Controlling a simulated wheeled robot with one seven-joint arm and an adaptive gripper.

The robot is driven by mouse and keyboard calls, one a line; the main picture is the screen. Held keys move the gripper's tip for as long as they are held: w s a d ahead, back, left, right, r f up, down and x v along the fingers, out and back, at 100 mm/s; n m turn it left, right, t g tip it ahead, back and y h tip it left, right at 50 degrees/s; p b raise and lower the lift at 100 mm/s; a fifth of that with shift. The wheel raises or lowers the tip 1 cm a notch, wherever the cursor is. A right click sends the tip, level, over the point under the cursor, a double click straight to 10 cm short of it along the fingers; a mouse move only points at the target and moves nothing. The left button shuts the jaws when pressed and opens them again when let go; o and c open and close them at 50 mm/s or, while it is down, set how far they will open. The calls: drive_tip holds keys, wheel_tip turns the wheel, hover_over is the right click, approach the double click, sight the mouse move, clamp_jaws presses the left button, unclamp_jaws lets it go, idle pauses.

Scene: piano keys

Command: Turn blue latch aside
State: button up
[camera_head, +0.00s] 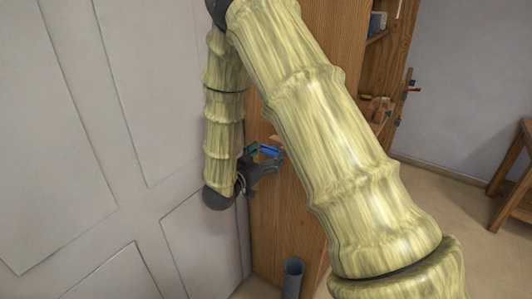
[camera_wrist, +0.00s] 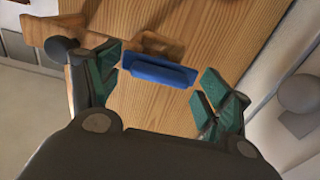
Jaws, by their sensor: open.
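The blue latch (camera_wrist: 158,70) is a short blue bar on a wooden panel (camera_wrist: 185,25), in the upper middle of the wrist view. A brown wooden piece shows just behind it. My gripper (camera_wrist: 158,82) is open, with one green-padded finger near each end of the bar; I cannot tell whether either finger touches it. In the head view the blue latch (camera_head: 269,151) shows small beside my gripper (camera_head: 268,166), at the cabinet's side. My own arm hides much of the cabinet there.
A white panelled wall or door (camera_head: 150,90) stands close on the left. A dark grey cylinder (camera_head: 292,275) stands low near the cabinet. Open shelves (camera_head: 378,60) with small items are behind my arm. A wooden stool or table (camera_head: 510,195) is at right, with clear floor before it.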

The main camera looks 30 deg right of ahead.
drive_tip(key=shift+d, duration=0.1)
drive_tip(key=shift+c, duration=0.2)
drive_tip(key=c, duration=1)
drive_tip(key=shift+f+b, duration=0.15)
drive_tip(key=shift+b, duration=0.25)
drive_tip(key=m+b, duration=1.7)
drive_tip(key=b, duration=0.8)
drive_tip(key=shift+f+m, duration=0.15)
drive_tip(key=shift+m, duration=0.15)
drive_tip(key=shift+b, duration=0.5)
